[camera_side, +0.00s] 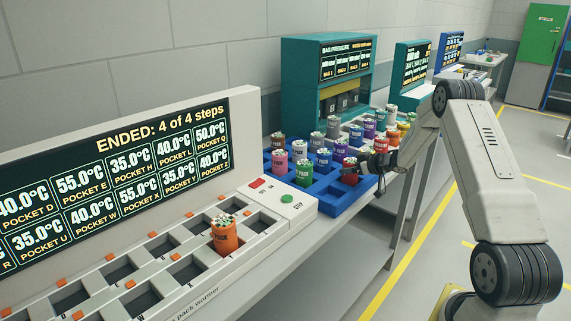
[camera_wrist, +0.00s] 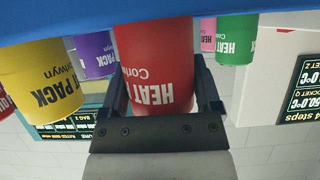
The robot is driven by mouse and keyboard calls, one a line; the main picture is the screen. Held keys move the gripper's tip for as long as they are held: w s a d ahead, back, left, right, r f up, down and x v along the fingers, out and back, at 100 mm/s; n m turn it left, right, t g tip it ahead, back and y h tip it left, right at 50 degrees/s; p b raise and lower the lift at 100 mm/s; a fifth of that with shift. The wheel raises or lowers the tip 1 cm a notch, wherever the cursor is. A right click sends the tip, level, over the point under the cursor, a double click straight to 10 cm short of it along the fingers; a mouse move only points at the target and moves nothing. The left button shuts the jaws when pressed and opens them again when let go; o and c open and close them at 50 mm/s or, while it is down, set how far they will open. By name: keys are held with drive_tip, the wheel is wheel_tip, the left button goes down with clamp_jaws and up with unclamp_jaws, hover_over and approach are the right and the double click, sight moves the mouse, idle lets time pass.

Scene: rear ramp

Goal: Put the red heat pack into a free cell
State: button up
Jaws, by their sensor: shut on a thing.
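The red heat pack (camera_side: 350,173) is a cup-shaped pack at the front right part of the blue rack (camera_side: 340,207). My gripper (camera_side: 363,168) is shut on it from the right. In the wrist view the red heat pack (camera_wrist: 155,65) stands between the two dark fingers of my gripper (camera_wrist: 163,92). A blue surface crosses the top of that view and hides one end of the pack. I cannot tell whether the pack rests in a cell or hangs just above it. Bare blue cells show at the rack's front, beside the pack.
Several packs stand in the rack, including a green one (camera_side: 304,173) and a pink one (camera_side: 280,162). Left of it is a white pack warmer (camera_side: 262,263) with dark pockets and an orange pack (camera_side: 224,236).

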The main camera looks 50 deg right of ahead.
drive_tip(key=o, duration=1.3)
drive_tip(key=shift+f, duration=0.1)
drive_tip(key=shift+s+r, duration=0.4)
drive_tip(key=shift+s, duration=0.05)
drive_tip(key=v, duration=1.1)
